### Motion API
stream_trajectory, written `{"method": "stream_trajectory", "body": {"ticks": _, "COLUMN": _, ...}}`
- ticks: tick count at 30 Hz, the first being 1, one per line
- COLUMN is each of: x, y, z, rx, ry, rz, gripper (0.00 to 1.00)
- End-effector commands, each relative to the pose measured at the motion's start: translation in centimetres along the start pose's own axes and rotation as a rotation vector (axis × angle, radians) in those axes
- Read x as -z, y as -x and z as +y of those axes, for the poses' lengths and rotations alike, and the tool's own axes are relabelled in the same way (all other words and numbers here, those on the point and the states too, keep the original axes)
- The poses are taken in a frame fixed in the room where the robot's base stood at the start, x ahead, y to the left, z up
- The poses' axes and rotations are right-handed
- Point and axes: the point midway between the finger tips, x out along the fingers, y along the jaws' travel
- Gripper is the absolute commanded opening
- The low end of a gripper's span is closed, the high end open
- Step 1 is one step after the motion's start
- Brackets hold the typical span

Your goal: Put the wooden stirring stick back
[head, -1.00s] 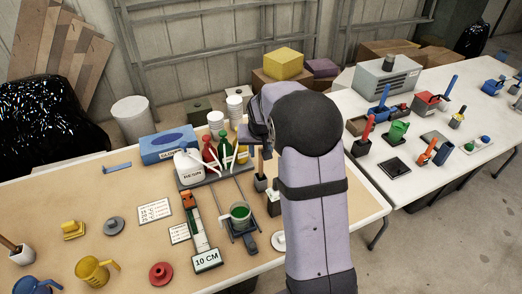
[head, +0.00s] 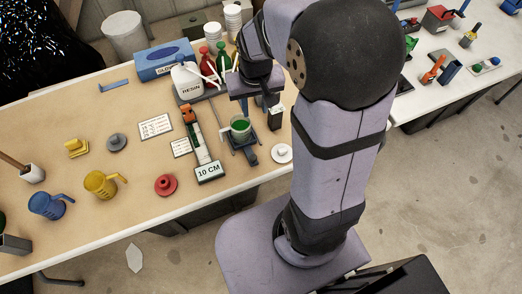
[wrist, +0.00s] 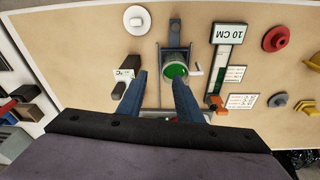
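My gripper (head: 258,103) hangs over the back right of the near table, behind the clear cup of green liquid (head: 240,130). In the wrist view its two blue-grey fingers (wrist: 158,98) are wide apart with nothing clearly held. The cup (wrist: 175,71) shows beyond the fingers, close to the right one. A dark holder with a white top (head: 275,118) stands right of the cup; it shows left of the fingers in the wrist view (wrist: 124,75). I cannot make out the stirring stick near my gripper. A brown stick (head: 12,162) leans in a white pot (head: 33,173) at far left.
The resin jug (head: 190,82), red bottle (head: 208,65) and green bottle (head: 224,60) stand behind and left of my gripper. A 10 CM gauge (head: 208,172) lies left of the cup. A white disc (head: 282,153) sits near the right edge.

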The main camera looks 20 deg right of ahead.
Motion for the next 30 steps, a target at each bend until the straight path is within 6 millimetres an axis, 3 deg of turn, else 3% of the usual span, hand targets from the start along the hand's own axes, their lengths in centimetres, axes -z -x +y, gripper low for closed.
{"method": "stream_trajectory", "body": {"ticks": 1, "x": -2.7, "y": 0.3, "z": -0.6, "rx": 0.008, "ry": 0.035, "rz": -0.029, "gripper": 0.32}}
{"method": "stream_trajectory", "body": {"ticks": 3, "x": -6.1, "y": 0.4, "z": -1.1, "rx": 0.016, "ry": 0.078, "rz": -0.072, "gripper": 0.32}}
{"method": "stream_trajectory", "body": {"ticks": 6, "x": -10.0, "y": 0.4, "z": -1.6, "rx": 0.026, "ry": 0.125, "rz": -0.12, "gripper": 0.32}}
{"method": "stream_trajectory", "body": {"ticks": 10, "x": -13.0, "y": 0.4, "z": -1.8, "rx": 0.034, "ry": 0.162, "rz": -0.157, "gripper": 0.32}}
{"method": "stream_trajectory", "body": {"ticks": 14, "x": -14.0, "y": 0.4, "z": -1.8, "rx": 0.037, "ry": 0.175, "rz": -0.17, "gripper": 0.32}}
{"method": "stream_trajectory", "body": {"ticks": 30, "x": -13.9, "y": 0.4, "z": -1.8, "rx": 0.036, "ry": 0.173, "rz": -0.17, "gripper": 0.32}}
